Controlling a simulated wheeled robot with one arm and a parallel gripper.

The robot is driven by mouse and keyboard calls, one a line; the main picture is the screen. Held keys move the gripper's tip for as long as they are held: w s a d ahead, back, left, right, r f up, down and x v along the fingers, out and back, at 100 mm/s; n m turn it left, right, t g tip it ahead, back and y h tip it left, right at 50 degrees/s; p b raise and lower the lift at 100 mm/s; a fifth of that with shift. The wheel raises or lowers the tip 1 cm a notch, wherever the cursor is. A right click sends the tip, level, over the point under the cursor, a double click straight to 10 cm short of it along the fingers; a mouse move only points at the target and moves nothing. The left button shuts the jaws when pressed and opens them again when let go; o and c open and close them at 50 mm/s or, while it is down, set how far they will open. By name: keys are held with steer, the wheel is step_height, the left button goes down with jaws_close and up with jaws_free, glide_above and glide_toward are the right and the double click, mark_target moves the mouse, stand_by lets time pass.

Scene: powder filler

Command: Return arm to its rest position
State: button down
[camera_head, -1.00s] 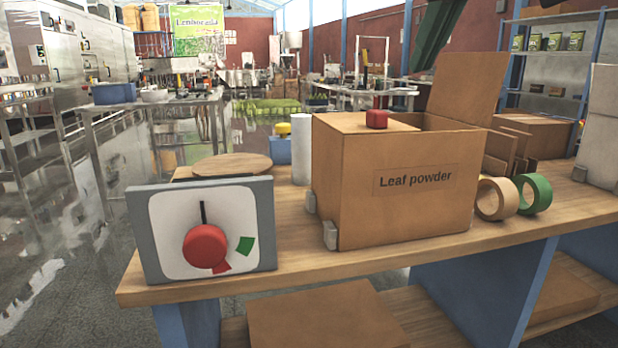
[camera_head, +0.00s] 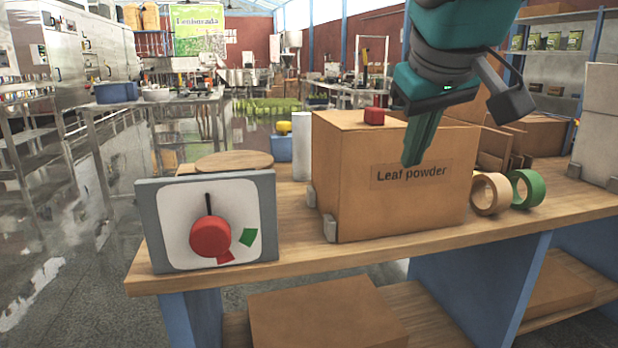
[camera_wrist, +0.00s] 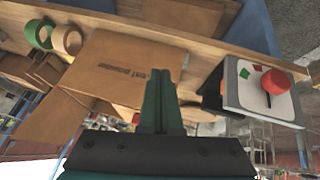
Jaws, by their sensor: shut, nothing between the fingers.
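My gripper (camera_head: 416,148) is in the upper right of the head view, in front of the cardboard box labelled "Leaf powder" (camera_head: 355,200). Its fingers are shut and empty, pointing down, and they hide part of the box's right side. The shut fingers also show in the wrist view (camera_wrist: 162,75), with the box front (camera_wrist: 115,65) behind them. I cannot tell the exact gap between fingers and box.
A dial panel (camera_head: 165,235) with a red knob (camera_head: 210,236) stands at the table's left. A red block (camera_head: 374,116) sits on the box. The table's front edge (camera_head: 400,248) is clear.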

steer(key=s+f+m+g, duration=0.1)
steer(key=s+f+g, duration=0.1)
steer(key=s+f, duration=0.5)
steer(key=s+d+f+m+g, duration=0.1)
steer(key=s+f+g, duration=0.2)
steer(key=f, duration=1.6)
steer(key=s+f+m+g, duration=0.1)
steer(key=s+f+g, duration=0.2)
steer(key=s+f, duration=0.8)
step_height(320, 180, down, 3)
steer(key=shift+d+r+y, duration=0.1)
steer(key=shift+d+y, duration=0.2)
